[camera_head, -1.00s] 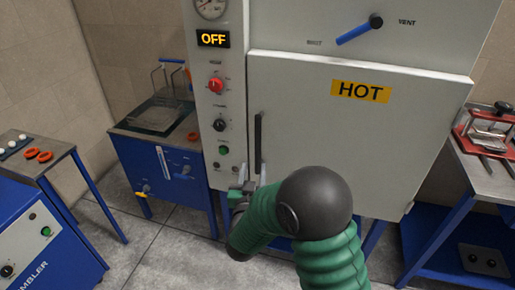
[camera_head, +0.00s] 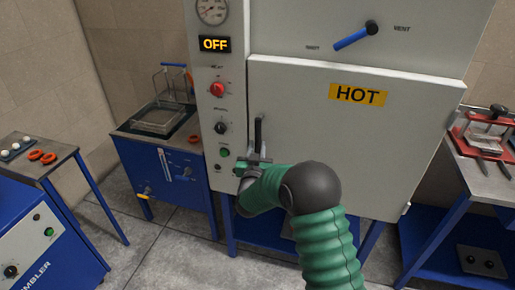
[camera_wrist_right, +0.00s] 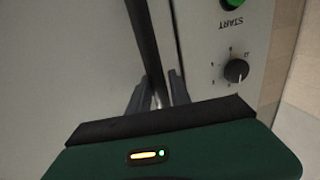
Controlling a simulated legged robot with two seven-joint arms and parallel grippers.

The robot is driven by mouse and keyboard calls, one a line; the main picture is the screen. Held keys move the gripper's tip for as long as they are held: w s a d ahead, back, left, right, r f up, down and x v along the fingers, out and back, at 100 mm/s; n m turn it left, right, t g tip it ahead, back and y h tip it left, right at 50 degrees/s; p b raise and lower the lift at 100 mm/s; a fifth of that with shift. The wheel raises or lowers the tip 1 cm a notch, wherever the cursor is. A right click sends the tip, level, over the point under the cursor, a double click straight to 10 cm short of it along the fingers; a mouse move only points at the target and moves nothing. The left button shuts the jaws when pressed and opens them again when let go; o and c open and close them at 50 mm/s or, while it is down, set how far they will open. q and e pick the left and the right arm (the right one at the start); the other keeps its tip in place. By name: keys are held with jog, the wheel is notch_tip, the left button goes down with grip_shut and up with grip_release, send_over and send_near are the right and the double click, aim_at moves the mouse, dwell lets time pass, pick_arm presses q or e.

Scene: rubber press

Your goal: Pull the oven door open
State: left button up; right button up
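The oven door (camera_head: 345,150) is a large pale grey panel with a yellow HOT label, and it sits closed against the oven body. Its black vertical handle (camera_head: 258,132) is near the door's left edge. My right gripper (camera_head: 253,162) is at the lower part of the handle, its arm covering the door's lower left. In the right wrist view, the handle (camera_wrist_right: 143,40) runs down between the two grey fingers (camera_wrist_right: 158,84). The fingers are apart on either side of it, with a visible gap on the right. My left gripper is not in view.
The control panel (camera_head: 219,128) with knobs and an OFF display is left of the door. A blue fryer-like unit (camera_head: 165,175) stands left of the oven. A table with a red press (camera_head: 487,135) is close on the right. Grey floor is clear at front left.

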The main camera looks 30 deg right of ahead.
jog(key=shift+d, duration=0.1)
grip_shut()
dwell(1.0)
